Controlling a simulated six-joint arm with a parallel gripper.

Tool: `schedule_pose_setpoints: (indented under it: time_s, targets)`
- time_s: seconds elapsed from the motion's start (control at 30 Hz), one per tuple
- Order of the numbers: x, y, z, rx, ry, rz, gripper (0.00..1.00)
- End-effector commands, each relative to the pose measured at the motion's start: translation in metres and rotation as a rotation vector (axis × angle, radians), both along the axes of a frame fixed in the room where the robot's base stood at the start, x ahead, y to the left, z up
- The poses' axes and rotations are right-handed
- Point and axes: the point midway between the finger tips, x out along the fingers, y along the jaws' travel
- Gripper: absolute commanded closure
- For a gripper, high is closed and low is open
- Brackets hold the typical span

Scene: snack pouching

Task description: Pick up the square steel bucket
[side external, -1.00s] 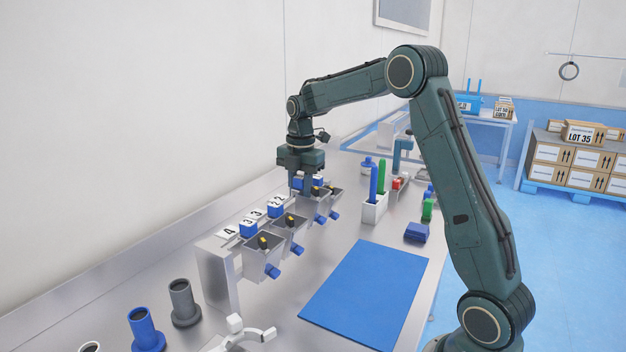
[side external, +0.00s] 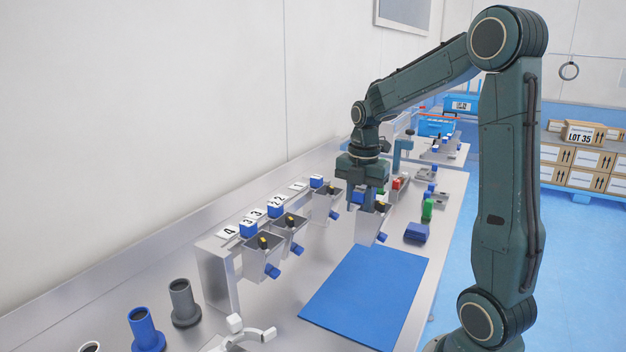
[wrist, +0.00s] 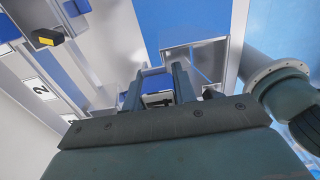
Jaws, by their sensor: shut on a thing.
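My gripper (side external: 369,203) is shut on a square steel bucket (side external: 369,229), which hangs upright below the fingers. It is beyond the far end of the blue mat, right of the bucket row; a black-and-yellow piece shows at its top. Several numbered positions mark the steel rack (side external: 217,277) on the left. Three similar buckets, each with a blue knob, remain on it: a near one (side external: 260,262), a middle one (side external: 287,238) and a far one (side external: 322,206).
The flat blue mat (side external: 363,292) lies clear in front of the held bucket. A dark blue block (side external: 416,232) and a green piece (side external: 427,210) stand to its right. A blue cup (side external: 145,329) and a grey cup (side external: 184,303) stand at the near left.

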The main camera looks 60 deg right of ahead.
Motion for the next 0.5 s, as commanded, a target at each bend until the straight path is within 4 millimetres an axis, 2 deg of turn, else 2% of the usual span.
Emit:
schedule_pose_setpoints:
  time_s: [0.2, 0.5]
  targets:
    - [-0.0123, -0.0001, 0.0005, -0.002, -0.002, -0.001, 1.0]
    - [-0.0138, 0.0, 0.0004, -0.001, -0.002, 0.0, 1.0]
